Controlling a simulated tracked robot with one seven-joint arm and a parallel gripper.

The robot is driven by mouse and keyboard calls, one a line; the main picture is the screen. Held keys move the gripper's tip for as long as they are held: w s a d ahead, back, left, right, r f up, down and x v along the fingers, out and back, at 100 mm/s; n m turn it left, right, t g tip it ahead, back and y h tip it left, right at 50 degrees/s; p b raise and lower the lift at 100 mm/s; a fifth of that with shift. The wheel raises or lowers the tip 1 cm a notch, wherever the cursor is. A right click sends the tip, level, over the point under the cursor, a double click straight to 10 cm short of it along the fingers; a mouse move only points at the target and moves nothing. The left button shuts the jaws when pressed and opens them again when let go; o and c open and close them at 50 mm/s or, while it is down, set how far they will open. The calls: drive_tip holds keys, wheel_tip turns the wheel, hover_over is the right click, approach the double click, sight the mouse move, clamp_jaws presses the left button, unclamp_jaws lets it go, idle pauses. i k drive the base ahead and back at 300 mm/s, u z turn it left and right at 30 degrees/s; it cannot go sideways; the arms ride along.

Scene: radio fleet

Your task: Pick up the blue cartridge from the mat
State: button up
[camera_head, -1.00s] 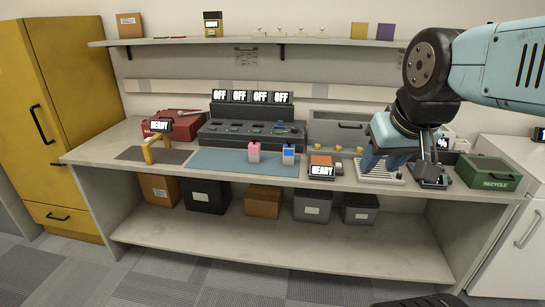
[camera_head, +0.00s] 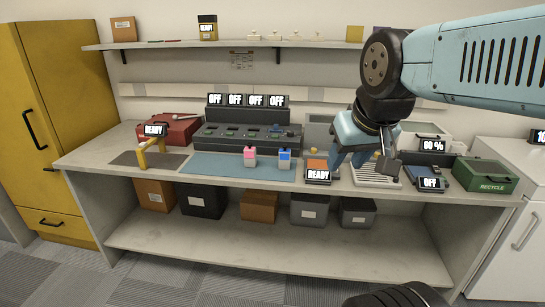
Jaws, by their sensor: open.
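The blue cartridge (camera_head: 284,160) stands upright on the blue mat (camera_head: 215,166), near its right end. It has a pale lower part and a blue upper part. A pink cartridge (camera_head: 250,158) stands to its left on the same mat. My gripper (camera_head: 358,160) is to the right of the blue cartridge, over the area by the orange-topped READY device (camera_head: 318,171) and the white slotted tray (camera_head: 372,180). It is open, points downward and holds nothing that I can see. The gap between its fingers is partly hidden.
A dark console (camera_head: 246,138) with OFF displays stands behind the mat. A yellow READY stand (camera_head: 148,150) is at the left on a dark mat. A green recycle bin (camera_head: 484,175) is at the right. The mat's left part is clear.

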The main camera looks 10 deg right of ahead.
sight(284, 154)
drive_tip(key=i, duration=0.85)
drive_tip(key=z, duration=0.05)
